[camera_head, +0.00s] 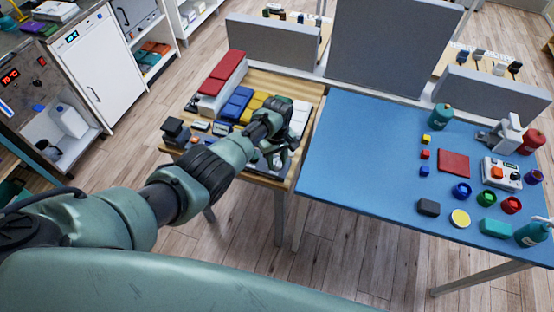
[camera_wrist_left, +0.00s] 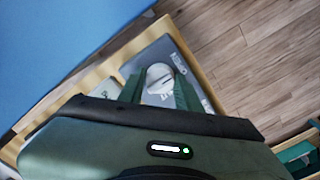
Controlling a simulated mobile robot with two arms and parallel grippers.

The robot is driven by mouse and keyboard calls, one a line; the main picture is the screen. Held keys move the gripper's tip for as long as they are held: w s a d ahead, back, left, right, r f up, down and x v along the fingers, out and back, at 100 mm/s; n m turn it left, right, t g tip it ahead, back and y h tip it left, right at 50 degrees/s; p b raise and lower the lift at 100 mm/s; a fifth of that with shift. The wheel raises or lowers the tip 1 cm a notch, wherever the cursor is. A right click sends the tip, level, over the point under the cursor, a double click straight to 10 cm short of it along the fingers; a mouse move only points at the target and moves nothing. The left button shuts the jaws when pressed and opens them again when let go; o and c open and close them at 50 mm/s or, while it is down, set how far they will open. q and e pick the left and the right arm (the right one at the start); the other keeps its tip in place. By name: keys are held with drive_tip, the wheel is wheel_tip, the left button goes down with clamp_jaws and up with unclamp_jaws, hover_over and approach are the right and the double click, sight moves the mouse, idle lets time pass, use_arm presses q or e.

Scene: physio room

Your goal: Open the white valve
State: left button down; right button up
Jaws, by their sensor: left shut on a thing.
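The white valve (camera_wrist_left: 160,76) is a round knob on a grey panel (camera_wrist_left: 152,55) with lettering beside it, seen in the left wrist view. My left gripper (camera_wrist_left: 158,90) has one green finger on each side of the knob and is shut on it. In the head view my left gripper (camera_head: 281,148) is over the right part of the wooden table, and the knob is hidden behind it. My right gripper is in neither view.
The wooden table (camera_head: 262,78) also holds red, blue and yellow blocks close to my left arm. A blue table (camera_head: 350,150) adjoins on the right, with bottles, cups and small blocks on its right half. Grey partitions (camera_head: 385,45) stand behind.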

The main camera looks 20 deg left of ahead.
sight(277, 161)
use_arm(q)
drive_tip(key=shift+w+r, duration=0.15)
drive_tip(key=shift+w, duration=0.05)
drive_tip(key=c, duration=1)
unclamp_jaws()
drive_tip(key=shift+s, duration=0.1)
drive_tip(key=shift+r, duration=0.3)
drive_tip(key=shift+a+r+p, duration=0.1)
drive_tip(key=shift+r+p, duration=0.35)
drive_tip(key=shift+r, duration=3.1)
drive_tip(key=shift+s+f, duration=0.1)
